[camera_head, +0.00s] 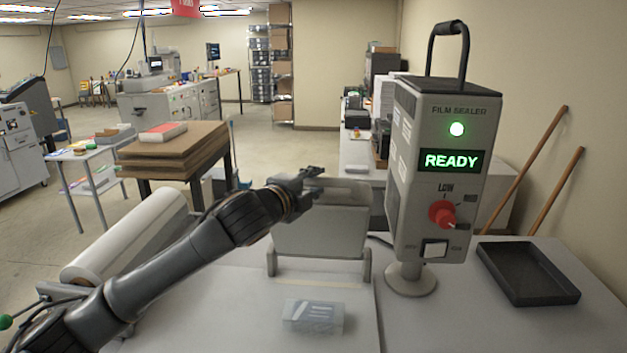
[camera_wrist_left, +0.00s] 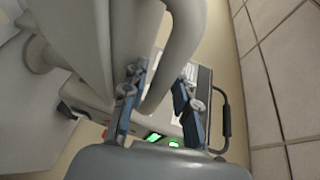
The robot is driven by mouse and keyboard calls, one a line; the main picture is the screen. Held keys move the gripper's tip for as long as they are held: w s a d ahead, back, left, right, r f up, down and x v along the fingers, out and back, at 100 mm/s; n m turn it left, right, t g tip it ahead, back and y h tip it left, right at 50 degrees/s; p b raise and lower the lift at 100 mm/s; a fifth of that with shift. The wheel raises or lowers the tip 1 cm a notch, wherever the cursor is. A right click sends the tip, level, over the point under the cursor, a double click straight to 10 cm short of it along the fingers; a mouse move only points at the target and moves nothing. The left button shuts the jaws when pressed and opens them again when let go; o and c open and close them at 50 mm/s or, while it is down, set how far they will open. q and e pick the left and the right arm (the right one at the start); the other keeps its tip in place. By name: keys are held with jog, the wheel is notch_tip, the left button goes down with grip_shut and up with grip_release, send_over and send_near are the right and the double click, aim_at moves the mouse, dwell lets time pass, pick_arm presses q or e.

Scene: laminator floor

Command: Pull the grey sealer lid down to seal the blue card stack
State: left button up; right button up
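The grey sealer lid (camera_head: 318,232) stands raised at the back of the sealing table, with a handle bar (camera_head: 345,190) along its top edge. The card stack (camera_head: 313,316), pale blue under clear film, lies flat on the table in front of the lid. My left gripper (camera_head: 308,180) is at the lid's top edge, by the handle. In the left wrist view, its blue fingers (camera_wrist_left: 160,105) stand apart on either side of the grey handle (camera_wrist_left: 172,75); a firm grip does not show. My right gripper is not in view.
The film sealer box (camera_head: 444,150) shows a green READY, a lit green lamp and a red knob, right of the lid. A black tray (camera_head: 527,272) lies at right. A film roll (camera_head: 130,235) is at left. The tabletop around the card stack is clear.

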pick_arm(q)
grip_shut()
jog(key=shift+s+f, duration=0.1)
jog(key=s+f+m+t+h+b, duration=0.3)
jog(key=s+f+b, duration=1)
jog(key=b, duration=1.3)
jog(key=shift+s+f+t, duration=0.35)
jog(key=shift+s+t, duration=0.25)
jog(key=shift+t, duration=0.8)
